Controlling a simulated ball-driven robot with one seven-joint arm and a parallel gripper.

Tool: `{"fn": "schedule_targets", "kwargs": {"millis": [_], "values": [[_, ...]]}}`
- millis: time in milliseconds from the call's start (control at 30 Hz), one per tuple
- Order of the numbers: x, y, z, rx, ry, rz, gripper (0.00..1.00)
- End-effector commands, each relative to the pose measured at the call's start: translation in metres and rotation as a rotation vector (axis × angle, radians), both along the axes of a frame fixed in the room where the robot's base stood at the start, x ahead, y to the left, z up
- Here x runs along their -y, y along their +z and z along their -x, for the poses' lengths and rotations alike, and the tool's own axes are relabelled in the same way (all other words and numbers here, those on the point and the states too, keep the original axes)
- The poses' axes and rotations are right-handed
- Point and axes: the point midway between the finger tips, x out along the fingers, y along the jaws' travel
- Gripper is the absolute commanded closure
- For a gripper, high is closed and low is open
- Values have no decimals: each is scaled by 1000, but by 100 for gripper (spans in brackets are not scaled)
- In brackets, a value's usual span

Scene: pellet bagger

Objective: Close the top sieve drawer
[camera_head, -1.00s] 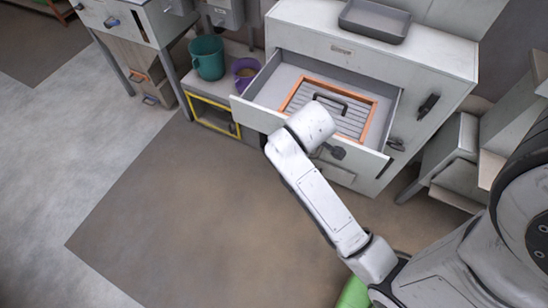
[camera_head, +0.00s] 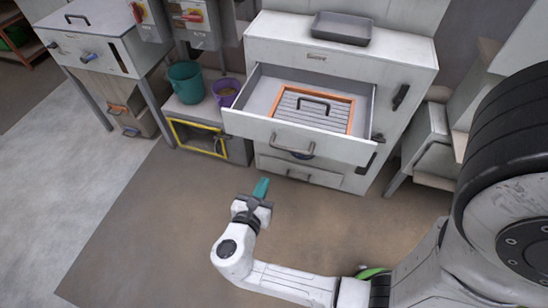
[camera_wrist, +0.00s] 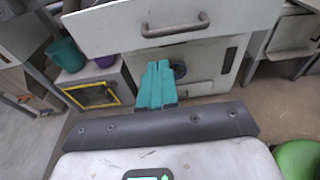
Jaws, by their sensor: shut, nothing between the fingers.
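The top sieve drawer (camera_head: 240,124) of the white cabinet is pulled well out. Inside it lies an orange-framed sieve (camera_head: 350,115) with a dark handle. The drawer's front carries a grey bar handle (camera_head: 293,145), which also shows in the wrist view (camera_wrist: 176,27). My gripper (camera_head: 262,187) has teal fingers, shut and empty. It is in front of the drawer, lower in the picture, and apart from it. In the wrist view the fingers (camera_wrist: 156,84) point toward the cabinet, below the drawer front (camera_wrist: 110,32).
A grey tray (camera_head: 341,28) rests on the cabinet top. A teal bucket (camera_head: 186,83) and a purple bucket (camera_head: 226,92) stand on a low unit with a yellow frame (camera_head: 174,135) at the left. The floor before the cabinet is clear.

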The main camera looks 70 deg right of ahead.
Motion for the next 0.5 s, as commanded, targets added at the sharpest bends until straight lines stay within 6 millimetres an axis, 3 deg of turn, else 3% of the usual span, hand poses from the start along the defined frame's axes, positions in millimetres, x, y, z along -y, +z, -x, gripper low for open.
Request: {"fn": "schedule_targets", "kwargs": {"millis": [500], "values": [[93,-17,-6,5,-7,-2,100]]}}
